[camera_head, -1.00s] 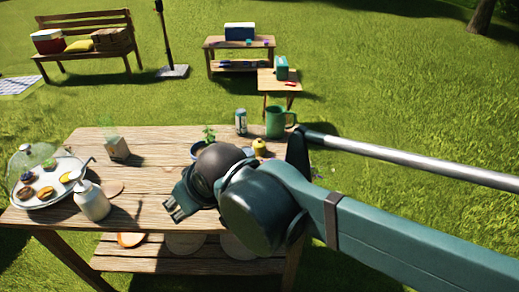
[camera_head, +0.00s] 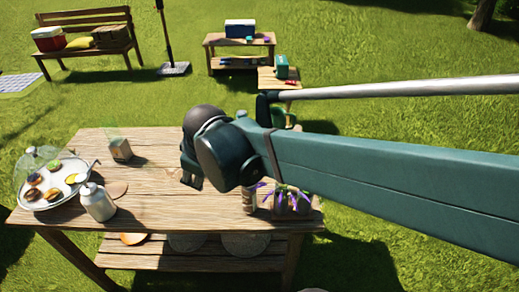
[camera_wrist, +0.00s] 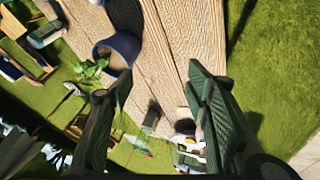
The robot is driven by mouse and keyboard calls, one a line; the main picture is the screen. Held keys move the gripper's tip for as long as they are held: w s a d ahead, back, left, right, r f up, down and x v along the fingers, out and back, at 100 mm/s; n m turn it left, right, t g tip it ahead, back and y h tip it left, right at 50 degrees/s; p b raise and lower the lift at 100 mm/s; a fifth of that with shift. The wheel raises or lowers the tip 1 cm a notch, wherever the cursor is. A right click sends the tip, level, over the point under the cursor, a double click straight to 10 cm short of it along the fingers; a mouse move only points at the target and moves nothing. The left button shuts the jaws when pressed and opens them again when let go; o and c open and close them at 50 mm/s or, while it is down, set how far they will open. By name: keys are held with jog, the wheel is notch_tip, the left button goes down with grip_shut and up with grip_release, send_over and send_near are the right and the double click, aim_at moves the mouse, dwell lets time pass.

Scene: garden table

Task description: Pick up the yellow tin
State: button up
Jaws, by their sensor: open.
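I cannot make out the yellow tin in either view now; my arm covers the back right of the table in the head view. My gripper (camera_head: 190,181) is above the middle of the wooden table (camera_head: 160,215), pointing down. In the wrist view its two fingers (camera_wrist: 159,82) are spread apart with nothing between them. A blue pot (camera_wrist: 122,46) with a green plant (camera_wrist: 90,70) shows beyond the left finger, on the tabletop.
A pot of purple flowers (camera_head: 291,202) and a small pale cylinder (camera_head: 249,198) are at the right edge. The front middle is clear.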

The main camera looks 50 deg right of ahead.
jog(key=w+d+f+n+g+h+p, duration=0.1)
jog(key=w+d+f+n+p, duration=0.15)
jog(key=d, duration=0.45)
jog(key=w+d+f+n+g+h+p, duration=0.15)
jog(key=w+d+n, duration=0.25)
jog(key=d, duration=0.4)
jog(key=w+d+f+n+g+p, duration=0.1)
jog(key=w+d+n+p, duration=0.25)
jog(key=d, duration=0.35)
jog(key=s+d+f+n+g+p, duration=0.1)
jog(key=d+f+n, duration=0.3)
jog(key=d, duration=0.5)
jog(key=shift+s+d+f+g+p, duration=0.25)
jog(key=shift+f+g+p, duration=0.1)
jog(key=shift+f+p, duration=0.5)
jog(key=shift+h, duration=0.25)
jog(key=shift+x, duration=1.25)
jog(key=shift+b+x, duration=0.6)
jog(key=shift+x, duration=1.95)
